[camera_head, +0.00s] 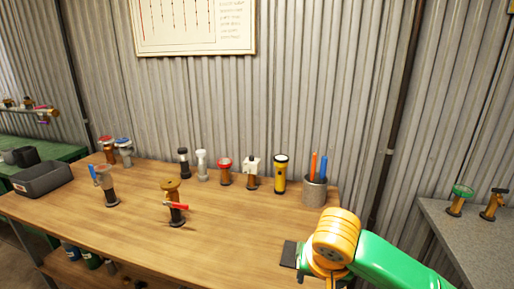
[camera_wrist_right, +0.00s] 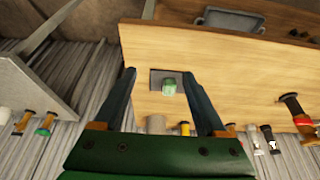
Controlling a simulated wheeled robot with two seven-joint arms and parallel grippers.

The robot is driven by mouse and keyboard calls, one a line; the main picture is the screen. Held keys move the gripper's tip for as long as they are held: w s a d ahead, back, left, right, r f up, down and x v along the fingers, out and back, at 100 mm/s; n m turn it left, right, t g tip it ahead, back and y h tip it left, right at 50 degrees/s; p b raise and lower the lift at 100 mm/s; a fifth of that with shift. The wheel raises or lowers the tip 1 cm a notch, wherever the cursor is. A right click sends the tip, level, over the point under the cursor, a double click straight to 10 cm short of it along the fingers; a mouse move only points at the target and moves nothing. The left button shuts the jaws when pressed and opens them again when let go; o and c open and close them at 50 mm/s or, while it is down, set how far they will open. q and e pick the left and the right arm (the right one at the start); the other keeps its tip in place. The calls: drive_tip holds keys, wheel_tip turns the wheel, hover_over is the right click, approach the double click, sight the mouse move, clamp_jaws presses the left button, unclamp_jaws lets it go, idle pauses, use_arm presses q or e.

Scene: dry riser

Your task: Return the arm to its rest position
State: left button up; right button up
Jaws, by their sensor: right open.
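My right arm (camera_head: 385,262), green with a yellow ringed joint, reaches in from the lower right of the head view over the table's right end. In the right wrist view my right gripper (camera_wrist_right: 158,74) has its two dark fingers spread apart with nothing gripped. A small green object (camera_wrist_right: 169,87) lies beyond and between the fingertips in that view, on a dark square pad (camera_wrist_right: 156,78). The pad (camera_head: 290,253) also shows beside the arm in the head view, where the arm hides the green object. My left gripper is not in view.
The wooden table (camera_head: 235,228) holds several valves and fittings, a yellow flashlight (camera_head: 280,175), a pen cup (camera_head: 314,191) and a grey bin (camera_head: 42,178). A grey bench (camera_head: 485,235) with two valves stands at right. The table's front middle is clear.

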drive_tip(key=s+a+f+n+y, duration=0.2)
drive_tip(key=s+a+f, duration=0.15)
drive_tip(key=f, duration=0.25)
drive_tip(key=s+a+f+n+y, duration=0.2)
drive_tip(key=s+a+f+n, duration=0.15)
drive_tip(key=f, duration=0.25)
drive_tip(key=s+d+f+h, duration=0.3)
drive_tip(key=s+d+f, duration=0.5)
drive_tip(key=s+d, duration=0.5)
wheel_tip(320, 180, down, 14)
drive_tip(key=s+a+g+p, duration=0.1)
drive_tip(key=s+a+g, duration=0.1)
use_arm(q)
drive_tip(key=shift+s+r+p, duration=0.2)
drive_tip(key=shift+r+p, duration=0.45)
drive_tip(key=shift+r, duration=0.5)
use_arm(e)
drive_tip(key=s+d+f+g, duration=0.1)
drive_tip(key=s+d+f, duration=0.1)
drive_tip(key=s+f, duration=0.8)
drive_tip(key=s, duration=0.2)
drive_tip(key=shift+s+d+f, duration=0.35)
drive_tip(key=shift+f, duration=0.05)
